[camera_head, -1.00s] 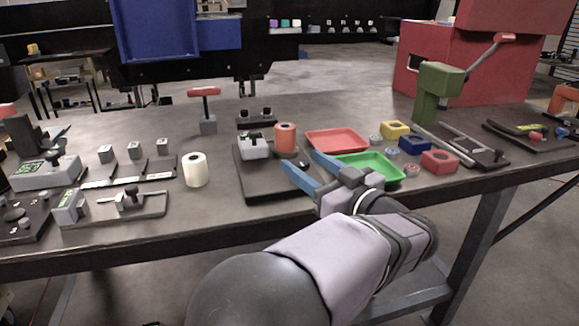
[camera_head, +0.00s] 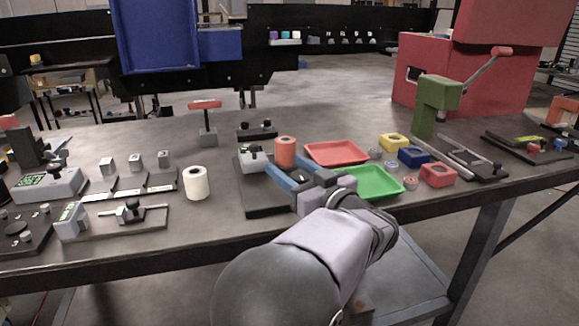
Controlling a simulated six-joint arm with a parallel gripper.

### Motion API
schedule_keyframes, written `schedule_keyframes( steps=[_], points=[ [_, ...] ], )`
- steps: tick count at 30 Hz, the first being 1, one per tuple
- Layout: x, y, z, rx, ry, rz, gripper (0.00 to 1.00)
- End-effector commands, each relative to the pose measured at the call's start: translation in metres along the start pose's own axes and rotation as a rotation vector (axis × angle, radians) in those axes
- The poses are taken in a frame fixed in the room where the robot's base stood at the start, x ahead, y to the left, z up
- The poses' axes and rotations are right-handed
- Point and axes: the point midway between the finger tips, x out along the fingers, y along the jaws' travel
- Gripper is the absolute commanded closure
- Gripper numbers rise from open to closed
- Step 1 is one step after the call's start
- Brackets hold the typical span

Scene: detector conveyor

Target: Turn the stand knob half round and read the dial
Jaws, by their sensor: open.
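A dark stand base (camera_head: 262,203) lies at mid-table. On it are a grey block with a small black knob (camera_head: 254,149) on top and an upright orange-red cylinder (camera_head: 285,151). I cannot tell for sure that this is the task's knob. No dial face is readable. My gripper (camera_head: 284,169) has blue fingers, open, reaching over the right part of the base close to the cylinder. The fingers partly hide the base. I cannot tell whether they touch anything.
A red tray (camera_head: 337,151) and a green tray (camera_head: 386,188) lie to the right, with coloured blocks beyond. A white roll (camera_head: 195,183) stands left of the base. A red-handled tool (camera_head: 206,117) stands behind. Devices with green displays (camera_head: 33,181) crowd the left.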

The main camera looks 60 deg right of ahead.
Motion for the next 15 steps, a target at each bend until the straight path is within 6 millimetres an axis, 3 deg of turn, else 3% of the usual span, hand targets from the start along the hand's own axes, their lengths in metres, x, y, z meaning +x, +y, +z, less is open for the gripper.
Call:
schedule_keyframes(
  steps=[9,14,15],
  points=[
    [0.0024,0.0000,0.0003,0.000,0.000,0.000,0.50],
    [0.0023,0.0000,0.0002,0.000,0.000,0.000,0.88],
    [0.0023,-0.0001,0.0002,0.000,0.000,0.000,0.91]
  ],
)
